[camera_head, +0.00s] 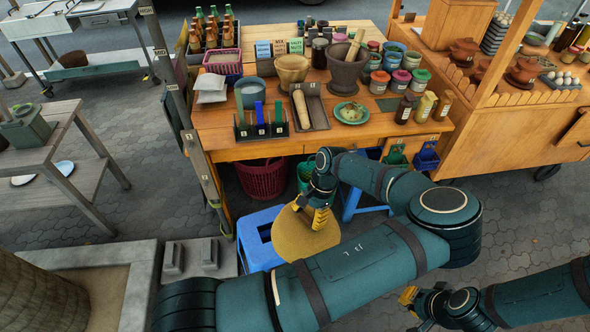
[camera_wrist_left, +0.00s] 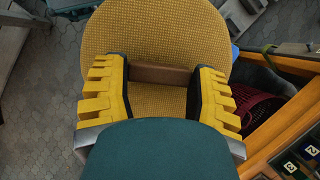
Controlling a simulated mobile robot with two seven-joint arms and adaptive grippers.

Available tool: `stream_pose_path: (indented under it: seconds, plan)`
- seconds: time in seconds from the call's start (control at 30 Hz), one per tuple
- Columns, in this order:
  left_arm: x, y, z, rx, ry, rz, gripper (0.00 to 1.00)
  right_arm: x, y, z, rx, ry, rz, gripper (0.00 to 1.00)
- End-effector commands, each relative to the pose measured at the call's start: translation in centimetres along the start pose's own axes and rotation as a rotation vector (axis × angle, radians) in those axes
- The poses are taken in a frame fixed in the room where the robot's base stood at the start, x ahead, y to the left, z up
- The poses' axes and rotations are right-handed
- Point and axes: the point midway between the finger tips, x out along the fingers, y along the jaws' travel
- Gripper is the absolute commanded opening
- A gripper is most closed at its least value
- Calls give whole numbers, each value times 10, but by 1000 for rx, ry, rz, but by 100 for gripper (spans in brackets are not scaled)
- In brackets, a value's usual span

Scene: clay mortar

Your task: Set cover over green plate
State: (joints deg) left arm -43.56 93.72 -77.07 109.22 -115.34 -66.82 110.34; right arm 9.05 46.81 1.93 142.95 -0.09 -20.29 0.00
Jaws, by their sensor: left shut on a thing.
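The green plate (camera_head: 341,119) lies on the wooden table near its front edge and carries some food. It is uncovered. The cover is a round, tan woven disc (camera_head: 291,240) with a brown bar handle (camera_wrist_left: 160,75). My left gripper (camera_head: 314,219) is shut on the handle, with a yellow finger on each side of it in the left wrist view (camera_wrist_left: 160,88). The cover is in front of the table, lower in the picture than the plate. My right gripper (camera_head: 412,308) is at the bottom right, empty-looking and partly hidden; its opening is unclear.
A stone mortar (camera_head: 347,72), a tray with a pestle (camera_head: 312,112), lidded jars (camera_head: 380,82) and bottles (camera_head: 421,106) surround the plate. A blue stool (camera_head: 262,242) is partly behind the cover. A red basket (camera_head: 262,178) is under the table.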

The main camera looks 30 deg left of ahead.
Motion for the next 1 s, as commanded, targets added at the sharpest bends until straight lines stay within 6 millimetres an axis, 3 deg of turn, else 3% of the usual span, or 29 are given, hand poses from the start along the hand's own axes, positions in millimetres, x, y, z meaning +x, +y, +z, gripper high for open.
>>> stream_pose_path:
  seconds: [0.27, 0.53, 1.0]
  plan:
    - [35, 56, 5, -274, 0, 114, 19, 0, 0, 0, 0, 0, 0, 0]
    - [34, 55, 3, -273, 6, 118, 19, 0, 0, 0, 0, 0, 0, 0]
    - [117, 54, -30, -271, 2, 111, 18, 89, 32, 16, -1, -12, 10, 0]
